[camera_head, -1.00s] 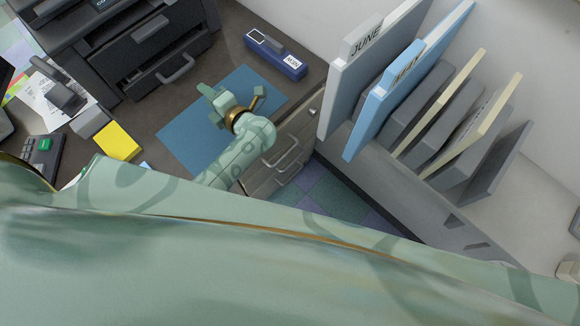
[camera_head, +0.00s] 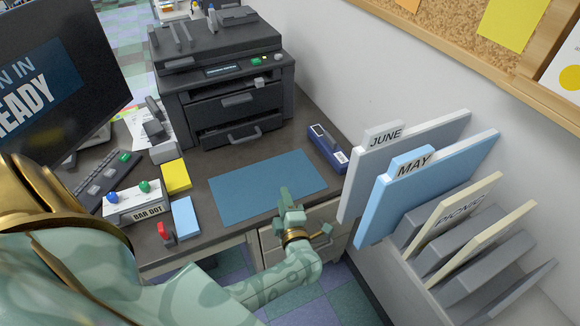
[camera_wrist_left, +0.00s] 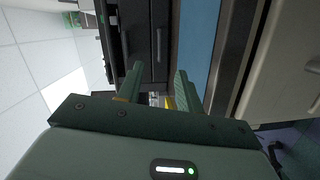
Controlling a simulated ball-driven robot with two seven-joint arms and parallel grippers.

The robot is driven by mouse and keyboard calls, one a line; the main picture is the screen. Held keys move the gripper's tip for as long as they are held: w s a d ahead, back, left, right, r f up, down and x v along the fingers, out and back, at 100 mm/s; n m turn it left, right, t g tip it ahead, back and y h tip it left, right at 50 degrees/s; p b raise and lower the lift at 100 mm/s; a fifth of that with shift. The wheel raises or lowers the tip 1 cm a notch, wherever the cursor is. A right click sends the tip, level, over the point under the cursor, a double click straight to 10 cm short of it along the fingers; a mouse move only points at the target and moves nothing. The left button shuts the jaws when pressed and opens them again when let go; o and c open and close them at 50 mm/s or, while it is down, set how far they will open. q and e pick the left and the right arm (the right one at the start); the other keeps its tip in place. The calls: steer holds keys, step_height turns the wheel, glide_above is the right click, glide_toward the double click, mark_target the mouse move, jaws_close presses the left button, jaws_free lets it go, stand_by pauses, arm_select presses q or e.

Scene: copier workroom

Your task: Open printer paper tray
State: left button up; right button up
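The dark printer (camera_head: 222,85) stands at the back of the desk, its front facing me. Its paper tray (camera_head: 242,136) is the low front part with a bar handle; I cannot tell whether it is slightly out. My left gripper (camera_head: 287,197) is at the near right edge of the blue mat, apart from the printer and well in front of it. In the left wrist view its two fingers (camera_wrist_left: 158,88) stand apart with nothing seen held, and the dark printer front (camera_wrist_left: 150,40) shows sideways beyond them. My right gripper is not in view.
The blue mat (camera_head: 262,187) lies clear before the printer. A blue stapler-like box (camera_head: 326,147) marked MIN lies right of it. Folders (camera_head: 410,150) stand at the right. Sticky notes (camera_head: 175,177), a button box (camera_head: 137,205) and a monitor (camera_head: 62,75) are left. A drawer cabinet (camera_head: 330,222) is below.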

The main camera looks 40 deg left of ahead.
arm_select(q)
steer(key=s+d+f+m+h, duration=0.4)
steer(key=s+f+m+h, duration=0.1)
steer(key=f+m, duration=0.4)
steer(key=s+d+f+m+t+h, duration=0.1)
steer(key=s+d+f+m+h, duration=0.4)
steer(key=f+m, duration=0.4)
steer(key=shift+s+d+f+m+t+h, duration=0.15)
steer(key=shift+s+f+m+t+h, duration=0.25)
steer(key=shift+m+h, duration=0.7)
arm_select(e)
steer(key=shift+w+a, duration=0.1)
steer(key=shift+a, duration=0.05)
arm_select(q)
steer(key=shift+s+r, duration=0.1)
